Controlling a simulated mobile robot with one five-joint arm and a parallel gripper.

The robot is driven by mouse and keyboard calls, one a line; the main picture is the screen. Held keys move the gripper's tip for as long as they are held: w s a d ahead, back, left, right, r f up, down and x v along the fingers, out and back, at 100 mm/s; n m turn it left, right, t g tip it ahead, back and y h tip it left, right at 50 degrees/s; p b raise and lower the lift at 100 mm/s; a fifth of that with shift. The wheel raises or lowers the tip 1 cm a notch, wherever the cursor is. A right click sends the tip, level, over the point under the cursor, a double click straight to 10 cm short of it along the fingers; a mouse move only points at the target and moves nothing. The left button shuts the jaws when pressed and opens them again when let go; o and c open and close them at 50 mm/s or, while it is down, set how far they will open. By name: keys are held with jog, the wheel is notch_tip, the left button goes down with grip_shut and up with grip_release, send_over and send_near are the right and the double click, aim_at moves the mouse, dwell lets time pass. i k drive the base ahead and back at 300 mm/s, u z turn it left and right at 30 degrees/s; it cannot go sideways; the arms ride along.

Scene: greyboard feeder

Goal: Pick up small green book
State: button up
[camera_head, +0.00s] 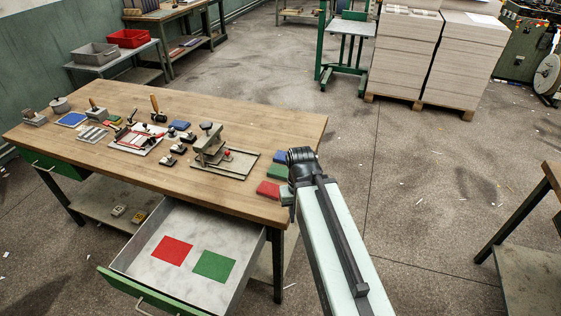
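The small green book (277,171) lies flat near the right end of the wooden table, between a blue book (280,156) and a red book (268,189). My arm reaches over the table's right edge, and its dark end covers part of the books' right side. My gripper (289,196) is at the right of the green and red books. Its fingers are mostly hidden by the arm, so its opening and any contact cannot be told.
The wooden table (190,178) has an open drawer (147,239) with a red square (172,250) and a green square (214,265) inside. A metal press (210,146) and several stamps stand left of the books. Board stacks (405,50) are behind; the floor between is mostly clear.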

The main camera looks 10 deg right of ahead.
aim_at(276, 171)
jog(key=u, duration=0.05)
jog(key=k, duration=0.5)
jog(key=u, duration=3.15)
jog(key=k, duration=1)
jog(key=z, duration=1.7)
jog(key=i, duration=1)
jog(key=u, duration=0.05)
